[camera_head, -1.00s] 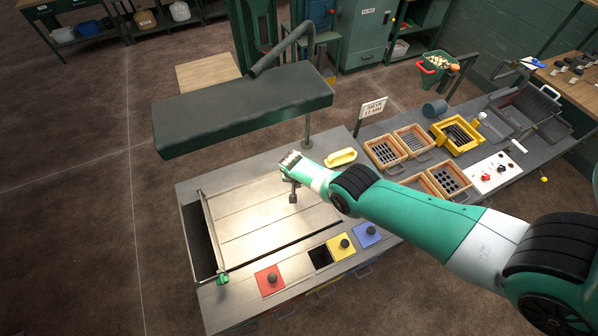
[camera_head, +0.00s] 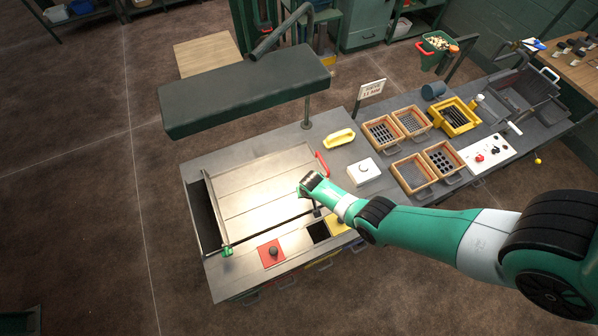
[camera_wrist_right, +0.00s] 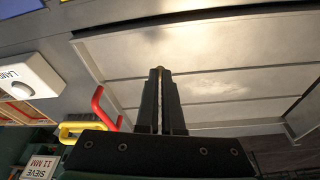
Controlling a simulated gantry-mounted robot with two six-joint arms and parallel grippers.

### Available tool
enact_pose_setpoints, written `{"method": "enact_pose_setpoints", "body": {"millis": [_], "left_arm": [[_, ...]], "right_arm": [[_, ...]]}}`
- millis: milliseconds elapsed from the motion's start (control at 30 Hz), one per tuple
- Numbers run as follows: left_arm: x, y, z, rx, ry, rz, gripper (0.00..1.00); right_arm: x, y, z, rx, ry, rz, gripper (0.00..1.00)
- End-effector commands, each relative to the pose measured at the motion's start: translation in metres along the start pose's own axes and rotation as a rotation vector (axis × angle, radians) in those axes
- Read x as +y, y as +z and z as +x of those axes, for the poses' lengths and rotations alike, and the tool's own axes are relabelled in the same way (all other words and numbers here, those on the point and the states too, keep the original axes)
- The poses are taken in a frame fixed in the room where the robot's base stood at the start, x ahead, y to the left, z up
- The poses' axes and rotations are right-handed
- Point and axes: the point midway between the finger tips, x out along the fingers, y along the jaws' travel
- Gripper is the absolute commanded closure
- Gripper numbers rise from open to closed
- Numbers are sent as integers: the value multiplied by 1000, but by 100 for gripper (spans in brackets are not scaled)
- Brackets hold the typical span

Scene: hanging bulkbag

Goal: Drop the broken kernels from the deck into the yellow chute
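The pale metal deck (camera_head: 255,185) lies on the bench in the head view and fills much of the right wrist view (camera_wrist_right: 220,65). No kernels can be made out on it. The yellow chute lid (camera_head: 338,226) with a dark knob is at the bench front, partly hidden by my right arm. A dark square opening (camera_head: 318,232) is just left of it. My right gripper (camera_head: 317,209) points down over the deck's front right corner. In the right wrist view its fingers (camera_wrist_right: 160,72) are together with a thin slit between them. My left gripper is not in view.
A red chute lid (camera_head: 270,253) is left of the opening. A red handle (camera_head: 322,163), a white button box (camera_head: 363,172) and a yellow-handled tool (camera_head: 339,138) are right of the deck. A dark padded beam (camera_head: 245,92) hangs behind. Wooden sieve trays (camera_head: 412,175) stand right.

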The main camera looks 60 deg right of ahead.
Motion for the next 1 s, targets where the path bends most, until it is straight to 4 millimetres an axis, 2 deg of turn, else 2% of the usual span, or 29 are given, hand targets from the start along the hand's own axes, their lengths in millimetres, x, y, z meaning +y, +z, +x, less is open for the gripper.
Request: {"method": "enact_pose_setpoints", "body": {"millis": [33, 100, 200, 333, 433, 667, 1000], "left_arm": [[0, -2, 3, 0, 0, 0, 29], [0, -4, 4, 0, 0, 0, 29], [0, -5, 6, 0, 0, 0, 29], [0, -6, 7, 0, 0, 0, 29], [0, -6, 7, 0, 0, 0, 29], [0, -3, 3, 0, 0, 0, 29], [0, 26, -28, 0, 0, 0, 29]], "right_arm": [[8, 24, 4, -4, -16, -64, 100], [16, 52, 6, -1, -43, -161, 100], [28, 86, 5, 6, -74, -276, 100], [37, 112, 0, 17, -101, -377, 100], [40, 120, -3, 23, -110, -412, 100], [40, 123, 2, 24, -112, -419, 100], [40, 133, 44, 24, -111, -418, 100]]}}
